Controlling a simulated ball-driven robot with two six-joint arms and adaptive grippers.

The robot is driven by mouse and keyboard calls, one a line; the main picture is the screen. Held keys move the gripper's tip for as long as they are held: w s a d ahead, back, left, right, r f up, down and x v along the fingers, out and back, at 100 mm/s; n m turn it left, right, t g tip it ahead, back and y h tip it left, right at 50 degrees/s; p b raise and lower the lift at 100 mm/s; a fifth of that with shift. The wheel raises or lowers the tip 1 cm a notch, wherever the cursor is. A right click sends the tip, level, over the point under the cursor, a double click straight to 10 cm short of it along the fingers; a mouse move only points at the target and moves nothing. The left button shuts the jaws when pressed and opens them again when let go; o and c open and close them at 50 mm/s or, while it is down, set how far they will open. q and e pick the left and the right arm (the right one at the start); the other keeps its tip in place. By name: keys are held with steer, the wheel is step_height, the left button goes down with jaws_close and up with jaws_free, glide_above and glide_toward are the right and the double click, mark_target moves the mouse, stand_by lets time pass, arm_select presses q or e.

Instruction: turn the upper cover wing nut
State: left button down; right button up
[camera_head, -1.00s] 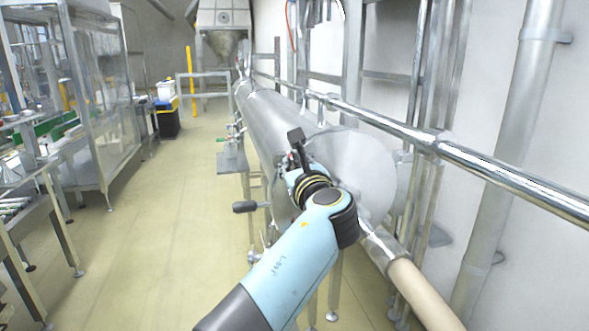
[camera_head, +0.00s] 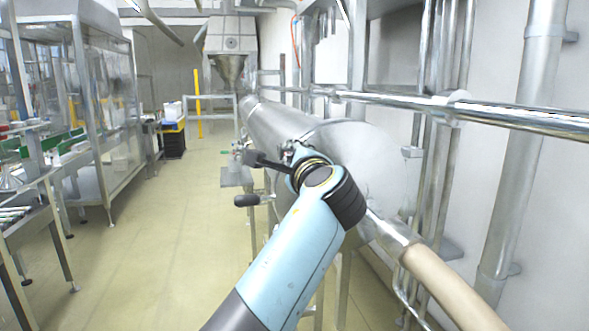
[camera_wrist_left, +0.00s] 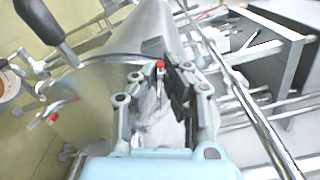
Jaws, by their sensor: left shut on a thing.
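My left gripper (camera_head: 289,152) is at the near end of the long steel cylinder (camera_head: 300,128), beside the rim of its round end cover (camera_head: 375,160). My own wrist hides most of the fingers in the head view. In the left wrist view, the two dark fingers (camera_wrist_left: 160,84) close around a small part with a red tip (camera_wrist_left: 160,64), which looks like the upper cover wing nut; its body is largely hidden between them. A second red-tipped fitting (camera_wrist_left: 55,117) shows at the left there, apart from the gripper. My right gripper is not in view.
A black handle (camera_head: 246,200) sticks out left of the cylinder. A beige hose (camera_head: 450,290) leaves the cover at lower right. A shiny horizontal pipe (camera_head: 500,112) runs along the wall at right.

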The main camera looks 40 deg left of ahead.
arm_select(q)
steer(key=n+b, duration=0.1)
steer(key=f+n+b, duration=0.1)
steer(key=n+b, duration=0.1)
steer(key=shift+n+b, duration=0.85)
steer(key=shift+n, duration=0.45)
steer(key=c, duration=1.5)
jaws_free()
steer(key=shift+o, duration=0.2)
steer(key=shift+r, duration=0.15)
step_height(320, 180, up, 10)
